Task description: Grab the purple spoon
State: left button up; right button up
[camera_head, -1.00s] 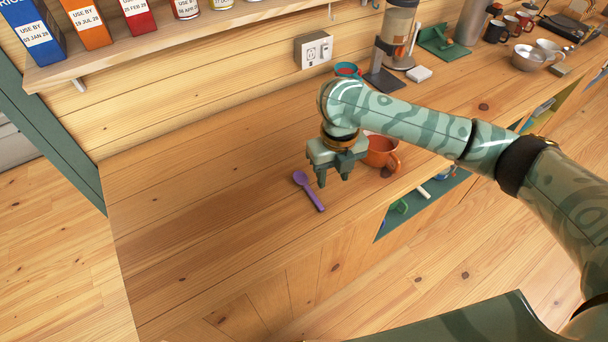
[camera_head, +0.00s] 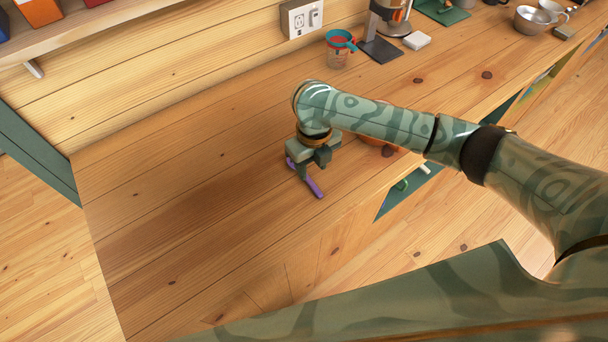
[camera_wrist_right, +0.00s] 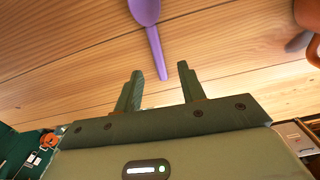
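The purple spoon (camera_head: 315,187) lies on the wooden counter, partly hidden behind my right gripper in the head view. My right gripper (camera_head: 303,172) points down over it, close to the counter. In the right wrist view, the spoon's handle (camera_wrist_right: 155,48) ends near the gap between the two spread fingertips of the right gripper (camera_wrist_right: 160,72). The fingers are apart with nothing held between them. The spoon's bowl lies farther away, at the top edge of that view. My left gripper is not in view.
An orange mug (camera_head: 386,150) is mostly hidden behind my right arm. The counter (camera_head: 190,215) left of the spoon is clear. Open shelving (camera_head: 398,192) lies below the front edge.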

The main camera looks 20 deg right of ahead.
aim_at(311, 182)
notch_tip(311, 182, down, 5)
jog(key=shift+a+f+b, duration=0.1)
jog(key=shift+a+b, duration=0.05)
jog(key=shift+b, duration=0.75)
grip_shut()
jog(key=shift+r, duration=0.25)
